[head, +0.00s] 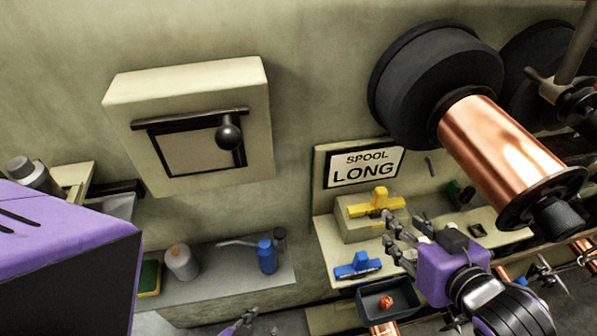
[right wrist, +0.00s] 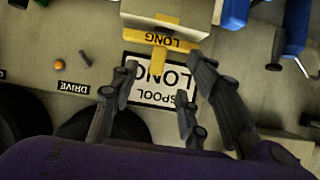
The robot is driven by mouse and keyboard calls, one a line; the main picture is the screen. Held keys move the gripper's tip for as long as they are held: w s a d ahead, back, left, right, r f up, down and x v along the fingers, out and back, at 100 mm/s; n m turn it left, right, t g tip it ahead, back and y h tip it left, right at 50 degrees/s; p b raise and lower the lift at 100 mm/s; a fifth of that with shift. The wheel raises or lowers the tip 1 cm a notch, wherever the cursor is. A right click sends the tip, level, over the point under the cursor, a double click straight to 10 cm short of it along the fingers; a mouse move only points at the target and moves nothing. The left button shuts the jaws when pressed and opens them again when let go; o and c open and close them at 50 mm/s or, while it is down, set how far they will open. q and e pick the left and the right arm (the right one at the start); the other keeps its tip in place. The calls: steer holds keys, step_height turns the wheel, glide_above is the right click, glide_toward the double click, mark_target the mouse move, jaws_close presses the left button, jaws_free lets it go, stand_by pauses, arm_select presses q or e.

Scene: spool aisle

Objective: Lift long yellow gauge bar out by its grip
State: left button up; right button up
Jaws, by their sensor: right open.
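The long yellow gauge bar (head: 370,209) lies on a beige block (head: 352,228) under the "SPOOL LONG" sign (head: 365,168); its grip stands up from the middle.
A blue bar-like piece (head: 358,266) lies on the ledge below the block. A dark tray (head: 362,309) with a red item stands in front. A copper spool (head: 500,148) juts out at upper right, close above my right arm. A blue bottle (head: 267,256) stands left on a shelf.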

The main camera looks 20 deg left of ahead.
mark_target(383, 197)
steer(key=w+a, duration=0.2)
steer(key=w+a+f, duration=0.1)
steer(key=w, duration=0.2)
steer(key=w+a+f, duration=0.1)
steer(key=w+a, duration=0.1)
steer(key=shift+w+a+f+p, duration=0.1)
steer(key=shift+w+a+p, duration=0.2)
steer(key=shift+w, duration=0.05)
steer(key=shift+s, duration=0.1)
jaws_close()
